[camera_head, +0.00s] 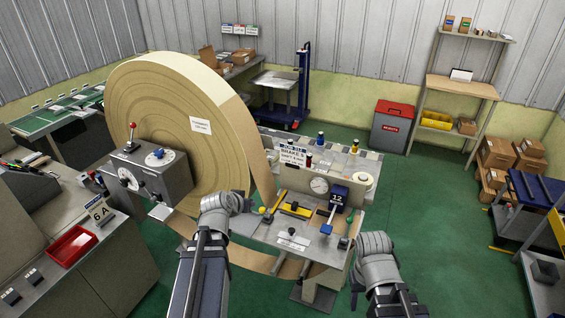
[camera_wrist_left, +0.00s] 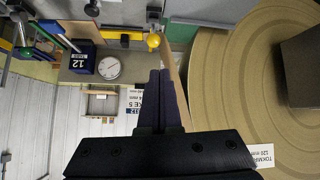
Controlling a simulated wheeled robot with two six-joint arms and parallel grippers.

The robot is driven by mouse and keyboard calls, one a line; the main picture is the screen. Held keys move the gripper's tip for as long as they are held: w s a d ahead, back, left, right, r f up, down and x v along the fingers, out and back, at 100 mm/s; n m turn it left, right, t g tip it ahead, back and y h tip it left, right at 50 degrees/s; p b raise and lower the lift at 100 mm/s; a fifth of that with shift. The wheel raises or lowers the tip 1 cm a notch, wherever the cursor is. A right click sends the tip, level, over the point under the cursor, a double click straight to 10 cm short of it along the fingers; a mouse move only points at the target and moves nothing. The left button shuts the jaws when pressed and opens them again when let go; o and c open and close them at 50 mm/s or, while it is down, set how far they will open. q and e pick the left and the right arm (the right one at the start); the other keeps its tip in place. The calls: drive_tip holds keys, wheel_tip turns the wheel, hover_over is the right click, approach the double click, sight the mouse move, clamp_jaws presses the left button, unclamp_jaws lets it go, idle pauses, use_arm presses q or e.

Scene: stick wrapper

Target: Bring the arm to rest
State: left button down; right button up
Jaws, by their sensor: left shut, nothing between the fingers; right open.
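My left gripper (camera_wrist_left: 160,85) shows in the left wrist view as two dark fingers pressed together with nothing between them. In the head view my left arm (camera_head: 207,245) reaches up from the bottom, and its wrist end stands between the big paper roll (camera_head: 165,120) and the bench of instruments (camera_head: 275,228). The left fingertips are hard to make out there. My right arm (camera_head: 378,268) stands right of that bench, apart from it, and holds nothing that I can see. My right gripper (camera_head: 355,280) is open but mostly hidden by its own arm.
The paper roll also fills the right of the left wrist view (camera_wrist_left: 225,80). A round gauge (camera_head: 319,185) and levers stand on the bench. A control box (camera_head: 150,175) and red tray (camera_head: 72,246) are at left. Green floor (camera_head: 440,220) is free at right.

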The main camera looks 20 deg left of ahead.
use_arm(q)
drive_tip(key=shift+d, duration=0.1)
drive_tip(key=s+d+f+m+g+h+b, duration=0.1)
drive_tip(key=s+d+f+m+g+b, duration=0.15)
drive_tip(key=d+f, duration=0.45)
drive_tip(key=s+d+f+m+g+h+b, duration=0.1)
drive_tip(key=s+d+f+g+b, duration=0.2)
drive_tip(key=d, duration=0.8)
drive_tip(key=s+d+f+m+g+y+b, duration=0.1)
drive_tip(key=s+d+f+g+y, duration=0.2)
drive_tip(key=s+d, duration=0.5)
drive_tip(key=s+g, duration=0.1)
drive_tip(key=s, duration=0.2)
drive_tip(key=shift+s+d+f+m, duration=0.35)
drive_tip(key=shift+s+d+f, duration=0.05)
